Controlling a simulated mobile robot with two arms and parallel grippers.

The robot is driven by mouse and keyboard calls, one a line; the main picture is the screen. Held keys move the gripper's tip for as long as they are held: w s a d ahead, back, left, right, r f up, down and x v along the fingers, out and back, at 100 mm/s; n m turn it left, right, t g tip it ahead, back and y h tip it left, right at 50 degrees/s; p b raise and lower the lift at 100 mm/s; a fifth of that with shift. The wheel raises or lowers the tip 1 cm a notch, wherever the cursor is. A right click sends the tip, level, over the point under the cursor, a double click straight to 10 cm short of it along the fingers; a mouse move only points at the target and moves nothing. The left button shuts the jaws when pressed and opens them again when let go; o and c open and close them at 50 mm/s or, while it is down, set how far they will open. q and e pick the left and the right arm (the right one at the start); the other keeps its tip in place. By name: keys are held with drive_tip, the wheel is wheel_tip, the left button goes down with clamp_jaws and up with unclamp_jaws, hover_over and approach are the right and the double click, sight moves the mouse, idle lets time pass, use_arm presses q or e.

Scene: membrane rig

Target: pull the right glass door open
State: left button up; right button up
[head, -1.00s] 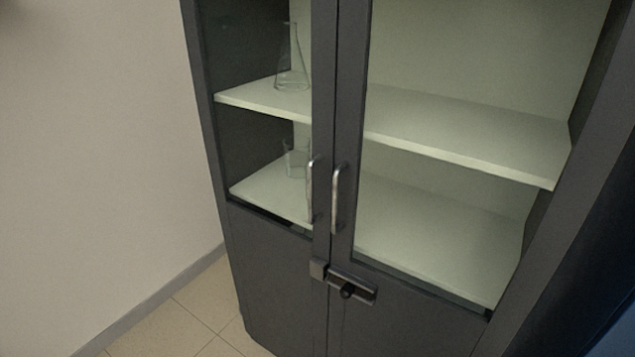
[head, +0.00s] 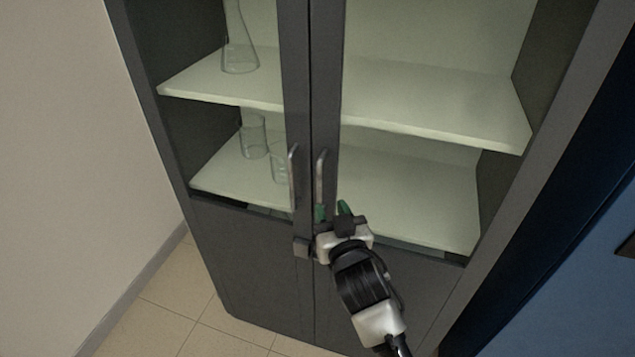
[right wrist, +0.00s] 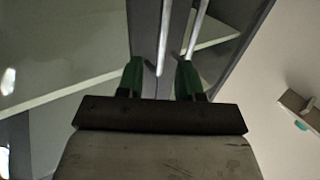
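The right glass door (head: 325,100) of the dark grey cabinet is shut against the left glass door (head: 296,100). Its upright silver bar handle (head: 320,175) is beside the left door's handle (head: 293,178). My right gripper (head: 332,210) is open, its green fingertips near the lower end of the right handle. In the right wrist view, the right door's handle (right wrist: 165,38) shows between the spread fingers (right wrist: 160,80), and the other handle (right wrist: 197,35) is beside it, by the right-hand finger. I cannot tell whether a finger touches a handle. My left gripper is out of view.
A latch (head: 302,247) below the handles is partly hidden by my right gripper. A flask (head: 239,55) and beakers (head: 253,140) stand on shelves behind the left door. A pale wall (head: 70,170) is on the left, a blue surface (head: 560,285) on the right.

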sight(320, 189)
drive_tip(key=p+x, duration=0.1)
drive_tip(key=x, duration=0.7)
drive_tip(key=shift+a+f, duration=0.1)
drive_tip(key=shift+a, duration=0.05)
drive_tip(key=shift+c, duration=0.5)
clamp_jaws()
